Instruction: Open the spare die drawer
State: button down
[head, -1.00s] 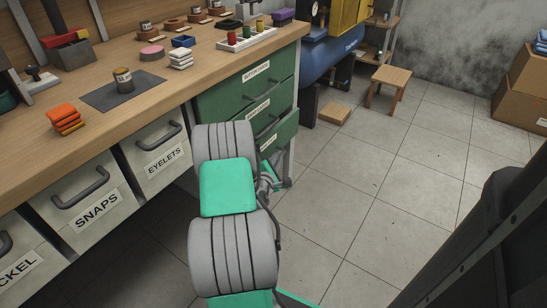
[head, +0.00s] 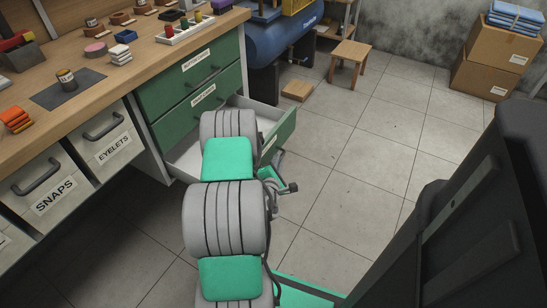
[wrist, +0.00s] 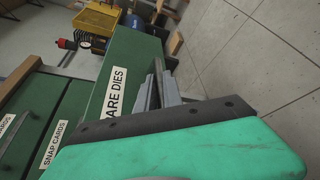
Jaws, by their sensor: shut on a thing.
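The spare die drawer (head: 283,126) is the lowest green drawer of the bench cabinet. It stands pulled out, with its pale, empty-looking interior (head: 186,158) showing beside my arm. In the wrist view its green front (wrist: 134,70) carries a label of which "ARE DIES" (wrist: 118,92) is readable. My gripper (wrist: 160,88) is at this front, shut on the drawer's handle; the handle itself is mostly hidden by the fingers. In the head view my arm hides the gripper and part of the drawer.
Two shut green drawers (head: 190,75) are above it. White EYELETS (head: 108,140) and SNAPS (head: 45,185) bins hang at left. A blue compressor (head: 285,45), a stool (head: 348,55) and cardboard boxes (head: 490,65) stand behind. The tiled floor at right is clear.

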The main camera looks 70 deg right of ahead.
jog(key=shift+s+a+f, duration=0.1)
jog(key=shift+s, duration=0.05)
jog(key=c, duration=1.5)
grip_release()
jog(key=shift+a, duration=0.3)
jog(key=b+v, duration=0.1)
jog(key=v, duration=0.6)
jog(key=shift+s+b, duration=0.1)
jog(key=shift+b, duration=0.3)
